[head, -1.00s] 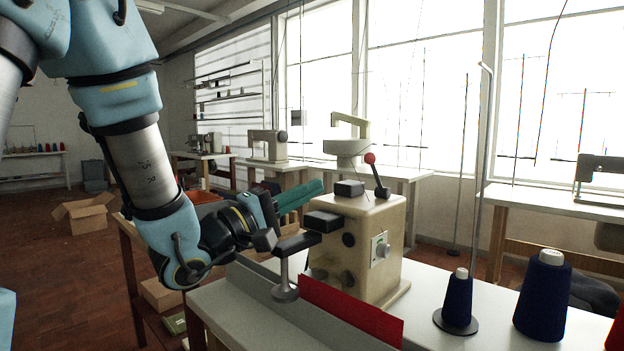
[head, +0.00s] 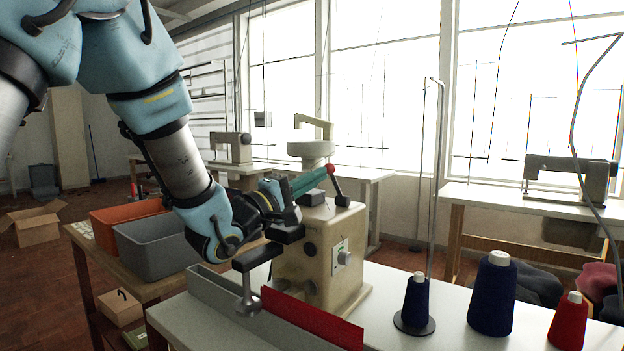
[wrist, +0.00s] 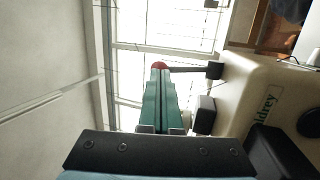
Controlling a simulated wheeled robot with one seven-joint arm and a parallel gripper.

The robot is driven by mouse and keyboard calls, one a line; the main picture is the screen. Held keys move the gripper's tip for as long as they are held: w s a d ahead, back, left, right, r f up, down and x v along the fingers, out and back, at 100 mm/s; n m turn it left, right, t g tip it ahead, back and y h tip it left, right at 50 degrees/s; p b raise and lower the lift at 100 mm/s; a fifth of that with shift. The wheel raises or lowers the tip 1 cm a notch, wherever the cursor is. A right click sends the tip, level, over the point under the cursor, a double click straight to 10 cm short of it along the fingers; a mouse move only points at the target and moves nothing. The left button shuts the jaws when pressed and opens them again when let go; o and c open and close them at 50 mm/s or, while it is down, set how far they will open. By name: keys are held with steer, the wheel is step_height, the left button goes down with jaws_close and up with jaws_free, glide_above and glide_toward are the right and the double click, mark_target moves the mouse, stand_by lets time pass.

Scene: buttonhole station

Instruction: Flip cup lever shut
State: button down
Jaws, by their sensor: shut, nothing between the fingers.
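The lever (head: 337,184) is a short black rod with a red knob (head: 331,169) on top of the cream buttonhole machine (head: 318,250). It leans to the left. My gripper (head: 327,174) has long green fingers, shut and empty, pointing right across the machine's top. Their tips are right at the red knob in the head view. In the wrist view the knob (wrist: 159,65) shows just beyond the shut fingertips (wrist: 158,72), and the rod (wrist: 188,69) runs right to its black pivot. I cannot tell whether the tips touch the knob.
Blue thread cones (head: 493,295) and a red cone (head: 568,322) stand right. A grey bin (head: 160,248) and an orange bin (head: 125,215) are left.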

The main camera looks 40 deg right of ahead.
steer(key=shift+r, duration=0.1)
steer(key=d+r+y+p, duration=0.2)
steer(key=p, duration=0.7)
steer(key=w+d+r+n+y+p, duration=0.1)
steer(key=d+r+y+p, duration=0.1)
steer(key=p, duration=0.6)
steer(key=shift+r+y+p, duration=0.35)
steer(key=shift+y, duration=0.25)
steer(key=shift+w+d+y+p, duration=0.15)
steer(key=shift+d+y+p, duration=0.2)
steer(key=shift+p, duration=0.3)
steer(key=d+p, duration=0.2)
steer(key=w+d+p, duration=0.1)
steer(key=d, duration=0.1)
steer(key=shift+r, duration=0.25)
steer(key=shift+d+r, duration=0.1)
steer(key=shift+d, duration=0.1)
